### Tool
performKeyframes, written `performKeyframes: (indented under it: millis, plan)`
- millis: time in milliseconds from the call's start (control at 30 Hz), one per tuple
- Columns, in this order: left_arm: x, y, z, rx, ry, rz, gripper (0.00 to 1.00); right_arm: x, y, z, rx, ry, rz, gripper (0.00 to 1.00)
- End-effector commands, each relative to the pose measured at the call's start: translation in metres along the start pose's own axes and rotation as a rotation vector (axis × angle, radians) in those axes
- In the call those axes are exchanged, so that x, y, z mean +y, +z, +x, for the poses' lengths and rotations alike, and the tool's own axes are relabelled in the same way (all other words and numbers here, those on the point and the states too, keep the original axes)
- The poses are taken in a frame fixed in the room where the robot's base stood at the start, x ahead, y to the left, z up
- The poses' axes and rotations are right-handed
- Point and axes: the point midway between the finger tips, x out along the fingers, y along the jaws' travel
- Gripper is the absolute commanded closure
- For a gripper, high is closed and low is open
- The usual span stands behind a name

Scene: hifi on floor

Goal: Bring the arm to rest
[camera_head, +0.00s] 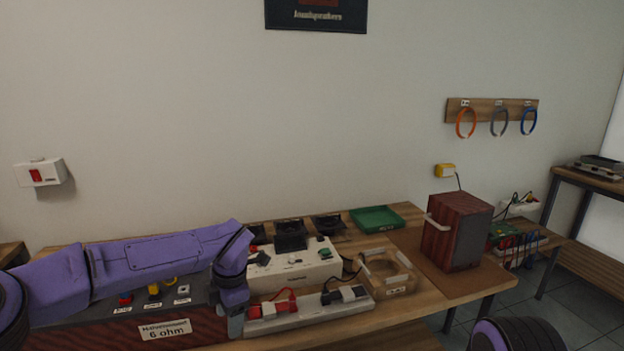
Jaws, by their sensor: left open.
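My left arm (150,262) is purple with black bands. It reaches in from the left edge, over the left part of the wooden bench, and bends down at the wrist. My left gripper (236,324) points down at the arm's end, just left of a pale strip that carries red and black clips. Its fingers are small and partly hidden by the wrist. It is open, and I see nothing held in it. Only a rounded purple and black part of my right arm (517,334) shows at the bottom right; its gripper is out of view.
A dark red panel (190,328) labelled 6 ohm lies below the left arm. The bench's front right is clear.

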Motion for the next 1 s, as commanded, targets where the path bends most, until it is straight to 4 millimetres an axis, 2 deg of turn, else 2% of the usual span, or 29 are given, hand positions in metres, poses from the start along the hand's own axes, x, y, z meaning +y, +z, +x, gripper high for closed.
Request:
performKeyframes:
  millis: [267, 433, 533, 633, 733, 800, 900, 1000]
  plan:
    - [-0.011, -0.021, 0.073, 0.177, 0.172, 0.130, 0.41, 0.000, 0.000, 0.000, 0.000, 0.000, 0.000, 1.00]
    - [-0.027, -0.051, 0.140, 0.322, 0.343, 0.331, 0.41, 0.000, 0.000, 0.000, 0.000, 0.000, 0.000, 1.00]
    - [-0.048, -0.079, 0.189, 0.398, 0.449, 0.539, 0.41, 0.000, 0.000, 0.000, 0.000, 0.000, 0.000, 1.00]
    - [-0.088, -0.123, 0.243, 0.431, 0.523, 0.853, 0.41, 0.000, 0.000, 0.000, 0.000, 0.000, 0.000, 1.00]
    - [-0.143, -0.179, 0.283, 0.386, 0.498, 1.183, 0.41, 0.000, 0.000, 0.000, 0.000, 0.000, 0.000, 1.00]
    - [-0.179, -0.216, 0.296, 0.335, 0.436, 1.355, 0.41, 0.000, 0.000, 0.000, 0.000, 0.000, 0.000, 1.00]
    - [-0.217, -0.257, 0.301, 0.269, 0.342, 1.506, 0.41, 0.000, 0.000, 0.000, 0.000, 0.000, 0.000, 1.00]
    - [-0.237, -0.279, 0.300, 0.229, 0.281, 1.578, 0.41, 0.000, 0.000, 0.000, 0.000, 0.000, 0.000, 1.00]
